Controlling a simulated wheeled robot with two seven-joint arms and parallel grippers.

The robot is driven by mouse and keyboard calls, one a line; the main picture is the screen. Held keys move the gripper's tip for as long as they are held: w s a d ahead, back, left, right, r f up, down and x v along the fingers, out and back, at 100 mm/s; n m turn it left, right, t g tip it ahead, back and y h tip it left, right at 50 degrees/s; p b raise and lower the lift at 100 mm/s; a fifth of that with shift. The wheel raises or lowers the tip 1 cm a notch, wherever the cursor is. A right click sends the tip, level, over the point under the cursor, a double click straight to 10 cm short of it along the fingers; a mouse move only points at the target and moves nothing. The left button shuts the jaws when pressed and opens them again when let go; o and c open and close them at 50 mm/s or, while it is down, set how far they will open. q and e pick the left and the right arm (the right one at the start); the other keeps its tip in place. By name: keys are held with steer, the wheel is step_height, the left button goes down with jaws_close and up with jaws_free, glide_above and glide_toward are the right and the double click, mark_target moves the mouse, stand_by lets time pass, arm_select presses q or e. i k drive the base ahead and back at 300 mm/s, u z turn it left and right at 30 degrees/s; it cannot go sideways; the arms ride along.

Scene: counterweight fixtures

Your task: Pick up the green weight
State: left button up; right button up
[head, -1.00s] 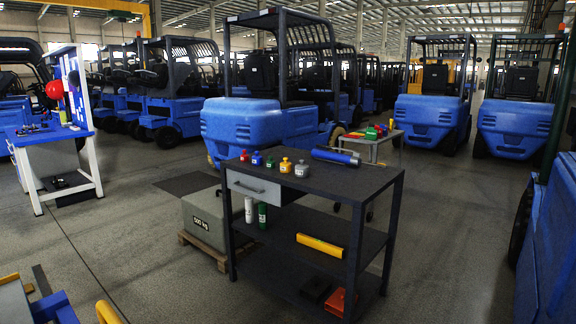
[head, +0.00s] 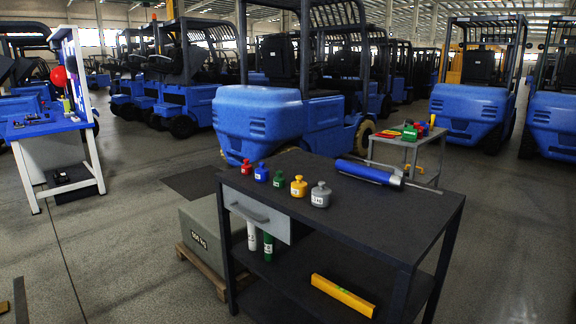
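The green weight (head: 279,180) stands upright on the black top of the workbench (head: 390,219). It is the middle one in a row of small knobbed weights. The blue weight (head: 261,172) and the red weight (head: 247,167) stand to its left. The yellow weight (head: 299,187) and the larger grey weight (head: 321,195) stand to its right. Neither of my grippers shows in the head view.
A blue cylindrical tool (head: 368,172) lies at the bench's back edge. A drawer (head: 257,212) is at the bench's left end. A grey block (head: 208,235) sits on a pallet beside it. Blue forklifts (head: 262,120) stand behind.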

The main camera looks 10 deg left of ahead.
mark_target(279, 182)
steer(key=i, duration=0.95)
steer(key=u, duration=2)
steer(key=i, duration=2.35)
steer(key=z, duration=1.15)
